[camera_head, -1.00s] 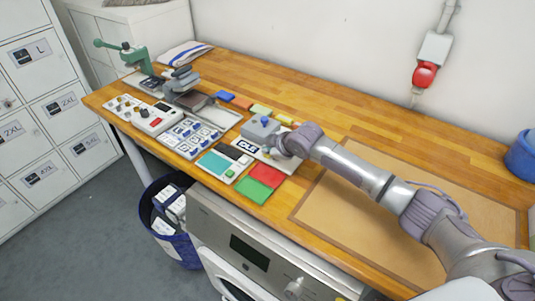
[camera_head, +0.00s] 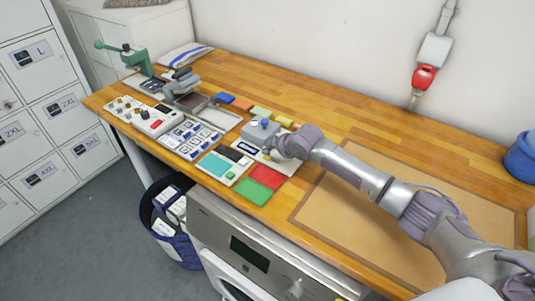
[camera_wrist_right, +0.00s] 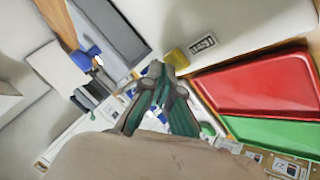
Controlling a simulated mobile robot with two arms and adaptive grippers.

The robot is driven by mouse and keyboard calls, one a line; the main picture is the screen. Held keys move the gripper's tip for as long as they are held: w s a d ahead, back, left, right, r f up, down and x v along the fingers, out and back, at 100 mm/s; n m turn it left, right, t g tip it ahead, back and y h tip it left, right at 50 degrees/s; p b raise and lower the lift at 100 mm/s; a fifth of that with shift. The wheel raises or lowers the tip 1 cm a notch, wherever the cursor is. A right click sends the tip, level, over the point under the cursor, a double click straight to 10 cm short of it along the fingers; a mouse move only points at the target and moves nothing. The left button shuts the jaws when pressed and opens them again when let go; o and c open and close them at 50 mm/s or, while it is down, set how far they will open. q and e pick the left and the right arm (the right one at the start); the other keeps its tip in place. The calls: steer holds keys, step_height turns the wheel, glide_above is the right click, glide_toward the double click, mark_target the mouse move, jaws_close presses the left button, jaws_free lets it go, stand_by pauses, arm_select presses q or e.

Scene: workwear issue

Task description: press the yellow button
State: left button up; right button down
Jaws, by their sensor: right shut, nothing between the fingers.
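The yellow button (camera_wrist_right: 178,57) shows in the wrist view as a yellow block on a pale panel, beside a small dark-lettered label (camera_wrist_right: 204,45). My right gripper (camera_wrist_right: 160,76) is shut and empty, its tips just left of and below the button in that view. I cannot tell whether they touch it. In the head view the right gripper (camera_head: 268,153) is low over the grey-and-white device (camera_head: 262,131) with a small display (camera_head: 247,148). There the gripper mostly hides the button. My left gripper is not in view.
Red (camera_head: 267,177) and green (camera_head: 252,192) trays lie in front of the device. Panels with knobs and buttons (camera_head: 185,138) and a green press (camera_head: 138,58) stand to the left. A brown mat (camera_head: 350,220) lies under my right arm. A red wall switch (camera_head: 424,77) is behind.

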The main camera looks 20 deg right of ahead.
mark_target(268, 157)
steer(key=shift+r+p, duration=0.3)
steer(key=shift+r, duration=0.25)
step_height(268, 157, up, 5)
steer(key=p, duration=0.4)
steer(key=shift+p, duration=0.4)
steer(key=shift+f, duration=0.1)
